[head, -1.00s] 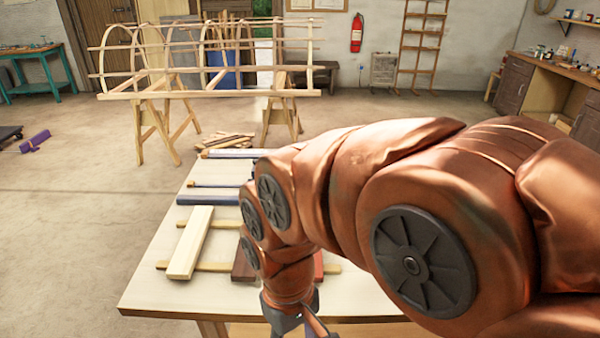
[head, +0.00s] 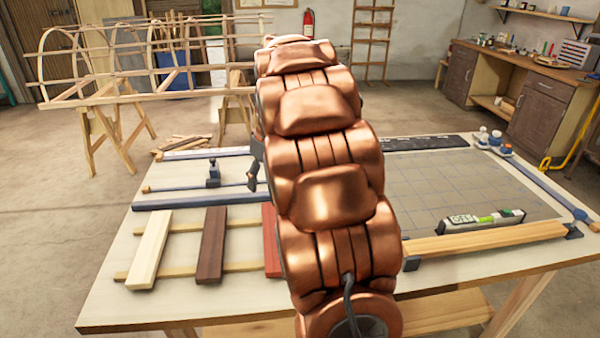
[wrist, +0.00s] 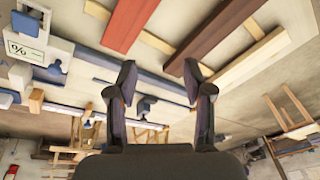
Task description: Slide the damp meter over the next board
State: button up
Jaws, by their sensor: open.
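A pale board (head: 149,249), a dark brown board (head: 211,245) and a red board (head: 271,240) lie across two thin strips. The arm partly hides the red board. My gripper (wrist: 160,82) is open and empty in the wrist view, with the red board (wrist: 130,22) and dark board (wrist: 213,32) beyond it. It is well left of the meter.
Blue-grey bars and clamps (head: 195,187) lie behind the boards. A gridded grey mat (head: 450,187) covers the right of the table (head: 240,297). Small bottles (head: 490,138) stand at its back right corner. A wooden frame on trestles (head: 120,125) stands behind the table.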

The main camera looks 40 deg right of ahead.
jog(key=w+d+f+n+t, duration=0.1)
jog(key=w+d+f, duration=0.1)
jog(key=d, duration=0.8)
jog(key=w+d+f+n+t, duration=0.1)
jog(key=w+d+f, duration=0.1)
jog(key=d, duration=0.9)
jog(key=shift+w+p+x, duration=0.15)
jog(key=shift+p+x, duration=0.2)
jog(key=shift+x, duration=1.5)
jog(key=shift+w+p+x, duration=0.15)
jog(key=shift+p+x, duration=0.15)
jog(key=shift+x, duration=1.5)
jog(key=shift+r, duration=0.1)
jog(key=shift+c, duration=0.4)
grip_shut()
